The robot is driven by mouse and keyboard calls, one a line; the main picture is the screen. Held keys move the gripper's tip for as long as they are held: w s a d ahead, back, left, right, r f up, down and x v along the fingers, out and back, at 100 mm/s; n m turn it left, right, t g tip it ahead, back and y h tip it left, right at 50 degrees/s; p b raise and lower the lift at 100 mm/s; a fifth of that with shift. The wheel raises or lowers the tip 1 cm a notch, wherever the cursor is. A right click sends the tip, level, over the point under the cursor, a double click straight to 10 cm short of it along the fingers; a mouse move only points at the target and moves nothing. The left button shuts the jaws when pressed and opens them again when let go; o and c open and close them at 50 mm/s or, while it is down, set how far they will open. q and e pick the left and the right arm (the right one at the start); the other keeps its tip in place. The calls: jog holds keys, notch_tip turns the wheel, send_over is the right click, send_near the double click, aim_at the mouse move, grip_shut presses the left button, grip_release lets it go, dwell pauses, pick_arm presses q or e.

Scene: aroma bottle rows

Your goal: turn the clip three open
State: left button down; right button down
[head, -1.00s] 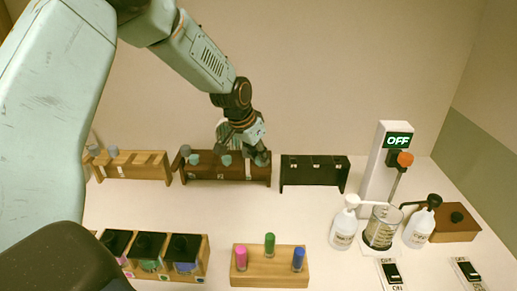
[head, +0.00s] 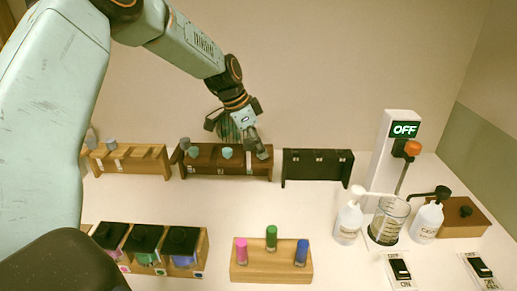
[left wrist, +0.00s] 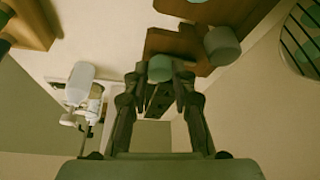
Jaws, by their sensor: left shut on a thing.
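The dark brown rack (head: 232,175) stands at the back middle of the table. Two teal round tops (head: 193,152) and (head: 227,153) show along it, with a grey one (head: 185,143) at its left end. My left gripper (head: 259,152) is at the rack's right end. In the left wrist view, the gripper (left wrist: 160,82) is shut, with a teal round piece (left wrist: 160,68) between its fingertips. A larger grey-green cylinder (left wrist: 221,45) is beside it. Clip three cannot be told apart; the gripper hides that part of the rack. My right gripper is not in view.
A light wood rack (head: 130,160) stands left of the dark one, a black rack (head: 317,166) right. Pump bottles (head: 348,222), a glass beaker (head: 388,222) and a post reading OFF (head: 393,150) are at right. A tube stand (head: 271,268) is in front. The table's middle is clear.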

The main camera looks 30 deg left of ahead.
pick_arm(q)
jog(key=shift+w+r, duration=0.15)
jog(key=shift+r, duration=0.05)
jog(key=c, duration=1.4)
grip_release()
jog(key=o, duration=0.3)
jog(key=shift+d+f, duration=0.1)
jog(key=v, duration=1.2)
